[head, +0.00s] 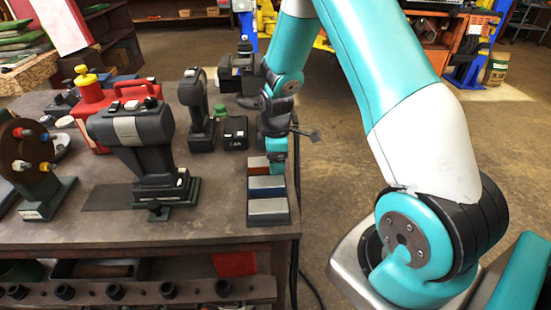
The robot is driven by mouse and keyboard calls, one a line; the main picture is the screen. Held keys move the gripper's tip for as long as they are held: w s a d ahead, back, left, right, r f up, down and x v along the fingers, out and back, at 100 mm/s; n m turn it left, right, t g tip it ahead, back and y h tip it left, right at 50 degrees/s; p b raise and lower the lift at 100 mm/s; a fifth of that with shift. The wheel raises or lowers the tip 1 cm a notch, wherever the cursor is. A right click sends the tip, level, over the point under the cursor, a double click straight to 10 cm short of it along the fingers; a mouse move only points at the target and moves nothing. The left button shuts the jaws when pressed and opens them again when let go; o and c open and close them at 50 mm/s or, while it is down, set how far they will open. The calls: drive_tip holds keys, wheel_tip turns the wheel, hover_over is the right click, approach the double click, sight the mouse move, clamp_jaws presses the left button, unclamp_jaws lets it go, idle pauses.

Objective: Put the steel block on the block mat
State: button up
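A silver-grey block (268,207), which looks like the steel block, lies at the front of a dark narrow holder (269,221) near the table's right edge. Behind it in the same holder are a blue block (266,186) and a red-brown block (258,163). My gripper (276,165) points down over the back end of the holder, close to the red-brown block and behind the silver one. Its fingers are small and partly hidden, so I cannot tell whether they are open. A thin dark plate (106,197) lies flat at left; I cannot tell whether it is the block mat.
A black clamp-like device (135,130) stands left of the holder, with a smaller black tool (197,110) behind it. A red can (95,100) and a wheel on a stand (25,155) are farther left. The tabletop (215,220) between the device and the holder is bare.

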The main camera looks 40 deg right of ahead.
wheel_tip(320, 180, up, 12)
drive_tip(key=b, duration=0.2)
drive_tip(key=s+a+r+m+y, duration=0.1)
drive_tip(key=s+a+r, duration=0.25)
drive_tip(key=a, duration=0.35)
drive_tip(key=s+a+r+m+y, duration=0.1)
drive_tip(key=s+a+r, duration=0.25)
drive_tip(key=a, duration=0.25)
drive_tip(key=s+a+r+m+y, duration=0.1)
drive_tip(key=s+a, duration=0.3)
drive_tip(key=s, duration=0.3)
drive_tip(key=s+a+r+m+y, duration=0.1)
drive_tip(key=s+a+r, duration=0.1)
drive_tip(key=s+a, duration=0.3)
drive_tip(key=s, duration=0.3)
drive_tip(key=shift+a, duration=0.3)
drive_tip(key=shift+s, duration=0.1)
